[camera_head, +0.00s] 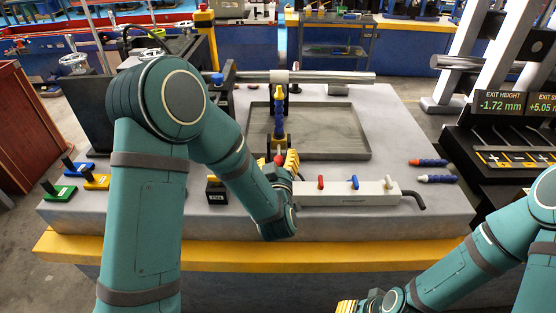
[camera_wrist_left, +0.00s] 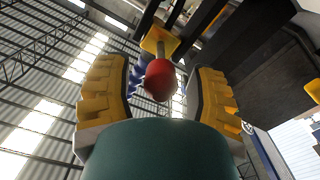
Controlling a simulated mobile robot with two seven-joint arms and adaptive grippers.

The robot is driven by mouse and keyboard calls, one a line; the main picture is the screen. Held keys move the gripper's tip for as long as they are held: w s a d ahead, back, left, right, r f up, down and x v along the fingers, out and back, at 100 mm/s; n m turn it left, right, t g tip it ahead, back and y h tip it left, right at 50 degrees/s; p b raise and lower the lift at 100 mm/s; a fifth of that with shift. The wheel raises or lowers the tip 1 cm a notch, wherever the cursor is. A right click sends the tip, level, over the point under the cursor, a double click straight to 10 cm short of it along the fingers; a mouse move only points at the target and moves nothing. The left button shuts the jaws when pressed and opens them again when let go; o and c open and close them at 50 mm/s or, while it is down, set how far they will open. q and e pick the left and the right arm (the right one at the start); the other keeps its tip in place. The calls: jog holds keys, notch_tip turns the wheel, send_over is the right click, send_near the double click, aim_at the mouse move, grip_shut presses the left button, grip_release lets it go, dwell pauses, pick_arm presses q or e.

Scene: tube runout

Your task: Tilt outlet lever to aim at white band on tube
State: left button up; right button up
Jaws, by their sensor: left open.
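The outlet lever ends in a red knob (camera_head: 279,160), also seen in the left wrist view (camera_wrist_left: 160,78). The lever's yellow part (camera_wrist_left: 158,42) shows behind the knob. A blue segmented outlet hose (camera_head: 279,116) stands above the grey tray. The grey tube (camera_head: 335,77) runs horizontally behind it, with a pale white band (camera_head: 279,77) roughly above the hose. My left gripper (camera_head: 281,162) is open, its yellow fingers on either side of the knob with gaps visible. My right gripper (camera_head: 350,306) is at the bottom edge, its fingers partly cut off.
A white manifold (camera_head: 345,192) with red, blue and white small levers lies right of my left gripper. Loose blue nozzles (camera_head: 430,162) lie at right; coloured handled blocks (camera_head: 60,192) sit at left. A display (camera_head: 502,104) reads exit height -1.72 mm. The front right bench top is clear.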

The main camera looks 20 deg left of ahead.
pick_arm(q)
grip_shut()
jog(key=shift+r, duration=0.1)
dwell(0.3)
